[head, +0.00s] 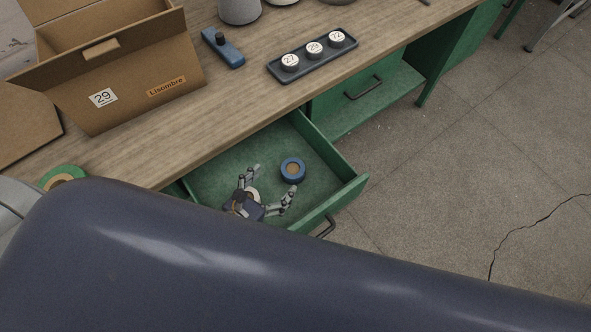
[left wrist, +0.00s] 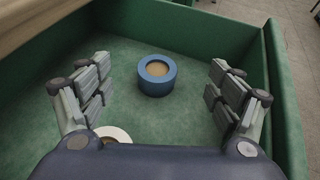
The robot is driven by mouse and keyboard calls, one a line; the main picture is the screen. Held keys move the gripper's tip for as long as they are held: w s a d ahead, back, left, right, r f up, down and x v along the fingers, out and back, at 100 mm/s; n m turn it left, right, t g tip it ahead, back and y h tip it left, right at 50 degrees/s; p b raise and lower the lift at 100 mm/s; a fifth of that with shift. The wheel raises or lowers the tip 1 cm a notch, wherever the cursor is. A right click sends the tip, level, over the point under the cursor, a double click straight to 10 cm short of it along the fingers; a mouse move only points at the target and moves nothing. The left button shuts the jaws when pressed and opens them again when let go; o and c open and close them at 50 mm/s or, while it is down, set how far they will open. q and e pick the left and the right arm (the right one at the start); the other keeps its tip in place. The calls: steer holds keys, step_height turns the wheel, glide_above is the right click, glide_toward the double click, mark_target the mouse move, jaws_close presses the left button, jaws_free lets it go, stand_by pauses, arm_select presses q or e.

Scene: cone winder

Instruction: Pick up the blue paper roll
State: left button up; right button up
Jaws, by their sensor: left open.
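The blue paper roll (head: 292,164) lies flat in the open green drawer (head: 345,182), with its tan core showing. In the left wrist view the blue paper roll (left wrist: 157,84) lies ahead of the fingers, centred between them. My left gripper (head: 269,182) is open and empty, over the drawer and just short of the roll. Its fingers (left wrist: 157,86) are spread wide in the left wrist view and appear apart from the roll. A white roll (left wrist: 113,133) is partly hidden beneath my left gripper. My right gripper is not in view.
The drawer walls (left wrist: 275,80) stand around the roll. On the wooden tabletop (head: 225,110) are a cardboard box (head: 125,85), a blue tool (head: 222,47) and a dark tray (head: 313,58) with numbered round pieces. A green roll (head: 62,174) is at the left. The floor at right is clear.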

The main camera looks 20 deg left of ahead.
mark_target(290, 172)
arm_select(q)
steer(key=f+b, duration=0.3)
steer(key=shift+w+f, duration=0.25)
steer(key=shift+f, duration=0.1)
steer(key=shift+f+b, duration=0.4)
steer(key=shift+f, duration=0.05)
steer(key=shift+w+d+f, duration=0.15)
steer(key=shift+w+d, duration=0.05)
steer(key=shift+w, duration=0.3)
steer(key=x, duration=0.3)
steer(key=shift+w+d+f, duration=0.1)
steer(key=shift+w+f, duration=0.05)
steer(key=shift+w, duration=0.1)
steer(key=shift+x, duration=3.05)
steer(key=shift+f, duration=0.1)
steer(key=c, duration=1.2)
